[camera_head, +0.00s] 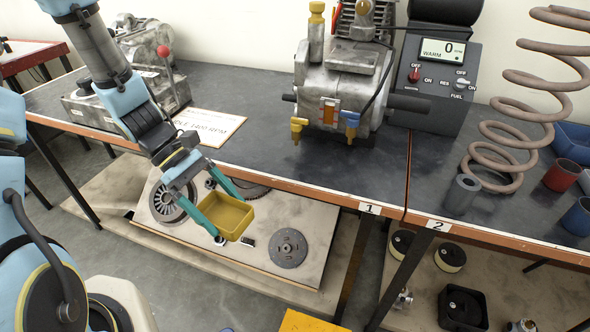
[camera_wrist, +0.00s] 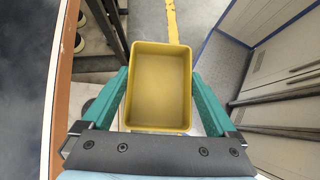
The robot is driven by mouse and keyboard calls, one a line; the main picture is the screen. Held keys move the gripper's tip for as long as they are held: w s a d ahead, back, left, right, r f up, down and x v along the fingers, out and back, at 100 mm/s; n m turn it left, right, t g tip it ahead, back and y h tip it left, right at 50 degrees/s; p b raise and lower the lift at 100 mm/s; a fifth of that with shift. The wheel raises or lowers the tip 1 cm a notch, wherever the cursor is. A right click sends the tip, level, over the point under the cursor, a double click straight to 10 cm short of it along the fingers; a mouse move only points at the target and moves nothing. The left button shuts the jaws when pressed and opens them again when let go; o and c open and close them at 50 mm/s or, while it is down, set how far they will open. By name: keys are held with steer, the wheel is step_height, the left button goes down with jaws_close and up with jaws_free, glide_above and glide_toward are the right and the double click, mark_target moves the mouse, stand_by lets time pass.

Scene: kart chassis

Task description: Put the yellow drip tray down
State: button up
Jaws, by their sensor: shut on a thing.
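The yellow drip tray (camera_head: 226,214) is a shallow, open rectangular box. In the head view it hangs in the air in front of the workbench edge, over the lower shelf. My gripper (camera_head: 220,208) has its green fingers shut on the tray, one on each side. In the wrist view the tray (camera_wrist: 160,85) sits between the two green fingers of my gripper (camera_wrist: 160,105), and its inside looks empty. The floor shows beyond it.
The dark workbench top (camera_head: 280,150) has free room left of the engine (camera_head: 345,85), beside a paper sign (camera_head: 210,127). A lever machine (camera_head: 150,85) stands at the left. A clutch disc (camera_head: 288,248) lies on the lower shelf. A coil spring (camera_head: 520,90) stands right.

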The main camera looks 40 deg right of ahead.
mark_target(239, 215)
steer(key=shift+n+t+h, duration=0.3)
steer(key=shift+n+h, duration=0.3)
steer(key=shift+n, duration=0.2)
steer(key=d+r, duration=0.1)
steer(key=r, duration=0.1)
steer(key=s+d+r, duration=0.1)
steer(key=d+r, duration=0.1)
steer(key=d, duration=0.4)
steer(key=w+d+p, duration=0.1)
steer(key=d, duration=0.3)
steer(key=w+d+p, duration=0.1)
steer(key=d, duration=0.3)
steer(key=shift+d, duration=0.2)
steer(key=shift+w+d, duration=0.15)
steer(key=shift+d, duration=0.4)
steer(key=d, duration=0.1)
steer(key=d+p, duration=0.1)
steer(key=d, duration=0.1)
steer(key=shift+w+d+f, duration=0.1)
steer(key=shift+w+d, duration=0.2)
steer(key=shift+d, duration=0.1)
steer(key=shift+a+f, duration=0.15)
steer(key=shift+f, duration=0.55)
steer(key=o, duration=1.2)
